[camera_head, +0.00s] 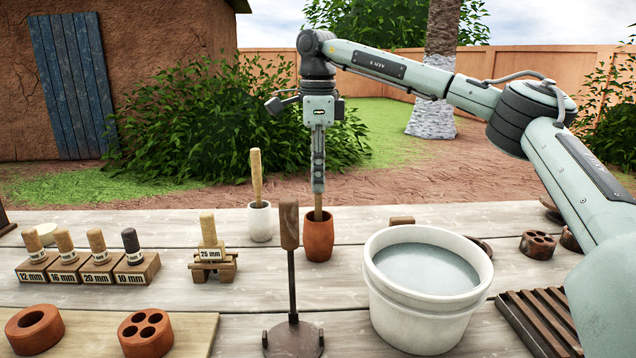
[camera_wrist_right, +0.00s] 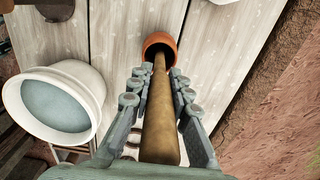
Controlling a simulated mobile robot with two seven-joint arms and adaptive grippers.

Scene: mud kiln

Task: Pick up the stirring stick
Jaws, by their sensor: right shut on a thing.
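The stirring stick (camera_head: 318,214) is a thin brown wooden rod standing nearly upright in a terracotta cup (camera_head: 319,238) at the middle of the table. My right gripper (camera_head: 318,188) points straight down above the cup and is shut on the stick. In the right wrist view, the stick (camera_wrist_right: 159,115) runs between the fingers of my right gripper (camera_wrist_right: 161,78), and its far end goes into the cup (camera_wrist_right: 160,44). The stick's lower end is hidden inside the cup. My left gripper is in neither view.
A white cup (camera_head: 260,222) with a light wooden stick (camera_head: 256,172) stands left of the terracotta cup. A dark upright stand (camera_head: 291,270) is in front. A white water bucket (camera_head: 410,310) is at front right. Several labelled stamps on wooden blocks stand at left.

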